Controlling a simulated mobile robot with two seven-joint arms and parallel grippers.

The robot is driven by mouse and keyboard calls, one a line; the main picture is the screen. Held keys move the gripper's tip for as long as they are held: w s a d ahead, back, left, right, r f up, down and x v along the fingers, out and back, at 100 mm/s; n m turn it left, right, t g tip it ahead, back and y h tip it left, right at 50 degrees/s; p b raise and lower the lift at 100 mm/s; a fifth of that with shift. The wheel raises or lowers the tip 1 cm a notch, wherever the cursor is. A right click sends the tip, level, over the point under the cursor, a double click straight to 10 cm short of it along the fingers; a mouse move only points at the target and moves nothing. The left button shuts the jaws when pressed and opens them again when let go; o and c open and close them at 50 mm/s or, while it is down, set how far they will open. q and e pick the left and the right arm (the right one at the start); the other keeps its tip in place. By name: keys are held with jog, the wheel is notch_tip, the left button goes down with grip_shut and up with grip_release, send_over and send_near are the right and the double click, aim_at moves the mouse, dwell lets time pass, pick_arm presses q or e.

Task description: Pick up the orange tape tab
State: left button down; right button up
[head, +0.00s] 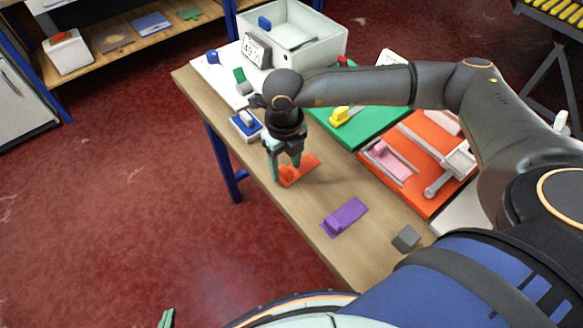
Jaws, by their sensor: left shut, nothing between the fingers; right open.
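The orange tape tab (308,168) lies flat on the wooden table near its left edge, with a small raised block at its near end. My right gripper (285,172) points down at the tab. It is open, with its fingers around or just over the raised block. I cannot tell whether they touch it, and they hide part of the tab. My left gripper (166,318) shows only as pale green fingertips at the bottom edge, over the red floor, away from the table. It is shut and empty.
A purple tab (344,217) and a grey block (406,238) lie nearer on the table (375,266). A blue-and-white block (246,125) is just behind my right gripper. A green mat (345,140), an orange board (430,203) with a slider and a white bin (335,47) stand beyond.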

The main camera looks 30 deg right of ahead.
jog(key=shift+f, duration=0.4)
jog(key=shift+c, duration=0.2)
grip_shut()
